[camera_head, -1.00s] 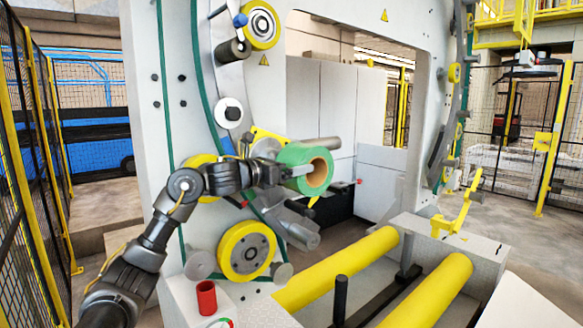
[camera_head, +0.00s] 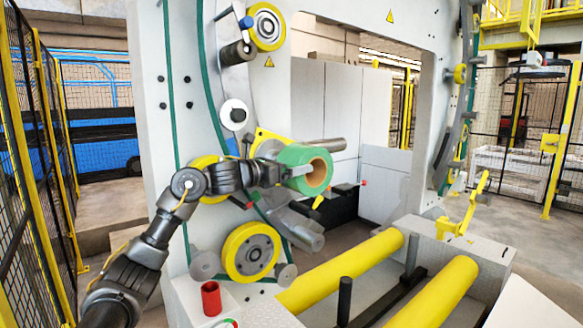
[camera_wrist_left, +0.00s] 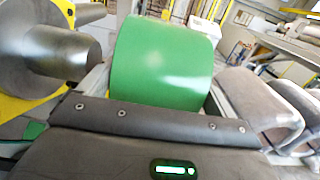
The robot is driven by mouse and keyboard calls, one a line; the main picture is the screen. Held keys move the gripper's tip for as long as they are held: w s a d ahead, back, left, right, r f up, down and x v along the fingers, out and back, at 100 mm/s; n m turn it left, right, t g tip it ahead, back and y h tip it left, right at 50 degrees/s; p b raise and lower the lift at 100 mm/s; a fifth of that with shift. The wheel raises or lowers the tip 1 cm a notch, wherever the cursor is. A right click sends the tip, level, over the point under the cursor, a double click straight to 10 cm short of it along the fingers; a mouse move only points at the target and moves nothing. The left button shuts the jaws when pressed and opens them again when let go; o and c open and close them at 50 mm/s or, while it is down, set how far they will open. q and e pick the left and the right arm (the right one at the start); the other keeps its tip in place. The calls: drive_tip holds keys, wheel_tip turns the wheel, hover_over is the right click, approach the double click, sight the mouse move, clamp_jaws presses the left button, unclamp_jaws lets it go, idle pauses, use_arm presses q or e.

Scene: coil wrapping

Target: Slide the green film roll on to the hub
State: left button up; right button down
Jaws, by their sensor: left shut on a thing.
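The green film roll (camera_head: 297,156) is a short, wide cylinder with a brown core, its open end facing right in the head view. My left gripper (camera_head: 288,172) is shut on it from the left. The wrist view shows the roll's green side (camera_wrist_left: 165,62) just beyond the gripper. A grey metal cylinder that looks like the hub (camera_wrist_left: 50,50) is left of the roll there, with a visible gap between them. In the head view the hub (camera_head: 270,148) is mostly hidden behind the gripper and roll. My right gripper is not in view.
A grey bar (camera_head: 332,145) sticks out just behind the roll. Below are a grey cylinder (camera_head: 305,235), a yellow wheel (camera_head: 250,252) and two long yellow rollers (camera_head: 345,278). A red cup (camera_head: 211,299) stands at the front. A fence (camera_head: 30,150) is on the left.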

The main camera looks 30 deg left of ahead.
sight(283, 161)
use_arm(q)
drive_tip(key=shift+w+a+r+p, duration=0.15)
drive_tip(key=shift+w+a+p, duration=0.1)
drive_tip(key=shift+a, duration=0.55)
drive_tip(key=shift+w+a+r+p, duration=0.1)
drive_tip(key=shift+w+a+p, duration=0.1)
drive_tip(key=shift+a, duration=0.6)
drive_tip(key=o, duration=1.8)
drive_tip(key=shift+d+r, duration=0.1)
drive_tip(key=shift+c, duration=0.2)
drive_tip(key=shift+f, duration=0.2)
drive_tip(key=shift+s+f+b, duration=0.2)
drive_tip(key=shift+s+b, duration=0.2)
drive_tip(key=shift+b, duration=0.05)
drive_tip(key=b+v, duration=0.4)
drive_tip(key=v, duration=0.6)
drive_tip(key=shift+r, duration=0.2)
